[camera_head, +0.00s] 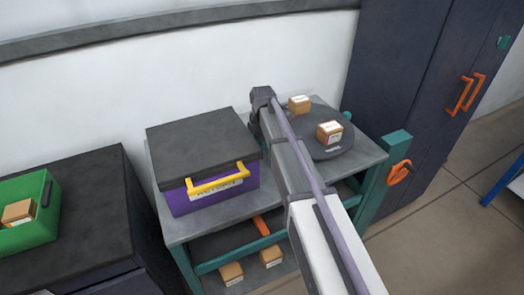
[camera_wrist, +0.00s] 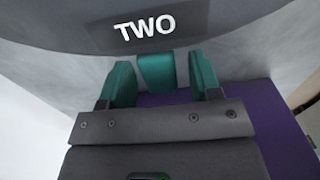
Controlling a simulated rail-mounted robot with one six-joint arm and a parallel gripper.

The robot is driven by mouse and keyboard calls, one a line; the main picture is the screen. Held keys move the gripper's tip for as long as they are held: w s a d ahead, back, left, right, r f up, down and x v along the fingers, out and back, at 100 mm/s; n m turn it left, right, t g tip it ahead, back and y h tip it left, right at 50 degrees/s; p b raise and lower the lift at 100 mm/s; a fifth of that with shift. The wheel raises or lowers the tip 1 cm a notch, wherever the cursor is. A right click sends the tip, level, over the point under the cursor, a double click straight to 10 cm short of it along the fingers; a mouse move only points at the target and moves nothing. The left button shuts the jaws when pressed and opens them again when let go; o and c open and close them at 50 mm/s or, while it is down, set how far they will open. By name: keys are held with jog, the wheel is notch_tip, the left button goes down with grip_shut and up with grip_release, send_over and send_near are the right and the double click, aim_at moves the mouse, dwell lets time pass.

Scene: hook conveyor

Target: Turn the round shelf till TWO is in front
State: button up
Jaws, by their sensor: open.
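The round shelf (camera_head: 316,112) is a dark grey disc on the grey bench, partly hidden by my arm in the head view. In the wrist view its dark face (camera_wrist: 220,22) fills the top, with a white TWO label (camera_wrist: 145,29). A teal tab (camera_wrist: 156,76) shows just below the label. My gripper (camera_wrist: 159,62) is open, with one teal finger on each side of this tab. I cannot tell whether either finger touches it. The gripper's fingers are hidden in the head view. Another teal piece (camera_head: 347,115) shows at the shelf's right edge.
Two cardboard boxes (camera_head: 299,104) (camera_head: 329,132) sit on the shelf. A purple box (camera_head: 215,197) with a dark lid and yellow handle stands left of it on the bench (camera_head: 177,229). A dark cabinet (camera_head: 405,80) is at the right, a green bin (camera_head: 30,235) at far left.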

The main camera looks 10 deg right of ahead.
jog(key=shift+f, duration=0.1)
grip_shut()
dwell(0.5)
